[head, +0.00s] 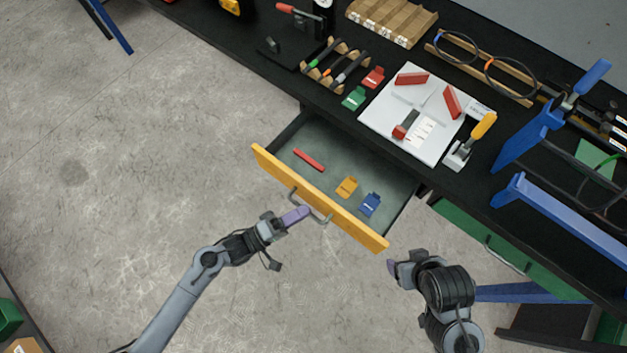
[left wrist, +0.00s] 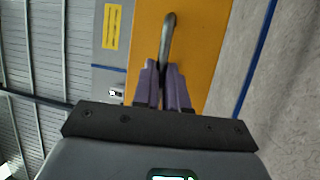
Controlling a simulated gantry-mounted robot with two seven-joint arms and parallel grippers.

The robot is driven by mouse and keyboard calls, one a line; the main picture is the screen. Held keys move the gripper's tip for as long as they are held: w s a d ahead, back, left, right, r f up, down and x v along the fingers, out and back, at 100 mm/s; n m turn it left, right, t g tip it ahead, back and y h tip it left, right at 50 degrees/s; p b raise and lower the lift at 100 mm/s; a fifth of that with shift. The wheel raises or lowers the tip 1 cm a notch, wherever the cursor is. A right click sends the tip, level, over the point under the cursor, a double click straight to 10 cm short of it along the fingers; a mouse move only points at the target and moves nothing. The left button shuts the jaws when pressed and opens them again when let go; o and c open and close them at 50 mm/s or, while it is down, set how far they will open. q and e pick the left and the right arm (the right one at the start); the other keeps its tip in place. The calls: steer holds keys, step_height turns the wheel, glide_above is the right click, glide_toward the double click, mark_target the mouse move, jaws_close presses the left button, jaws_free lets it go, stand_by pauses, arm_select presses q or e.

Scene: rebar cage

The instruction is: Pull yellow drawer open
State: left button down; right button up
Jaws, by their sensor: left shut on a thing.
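The yellow drawer (head: 328,206) stands well out from under the black workbench. Its front panel is yellow and also fills the middle of the left wrist view (left wrist: 200,45). A metal bar handle (head: 322,213) is on the front; it shows in the left wrist view (left wrist: 167,38) running between the purple fingers. My left gripper (head: 297,215) is shut on the handle. Inside the drawer lie a red stick (head: 309,160), a yellow tag (head: 347,187) and a blue tag (head: 371,204). My right gripper (head: 393,268) is apart from the drawer, near its right end; its jaw opening is unclear.
The black workbench (head: 285,85) holds a white board (head: 375,115), small tools, wooden racks and blue clamp-like frames (head: 560,220). The concrete floor left of the drawer is clear.

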arm_select(q)
steer(key=shift+s+a+p, duration=0.5)
steer(key=shift+s+a, duration=0.25)
steer(key=shift+s, duration=0.25)
steer(key=shift+s+a+p, duration=0.45)
steer(key=shift+s+a, duration=0.3)
steer(key=shift+s, duration=0.25)
steer(key=c, duration=1.2)
jaws_free()
steer(key=shift+o, duration=0.2)
steer(key=v, duration=1)
steer(key=shift+s+a, duration=0.2)
steer(key=shift+a, duration=0.15)
steer(key=shift+f, duration=0.1)
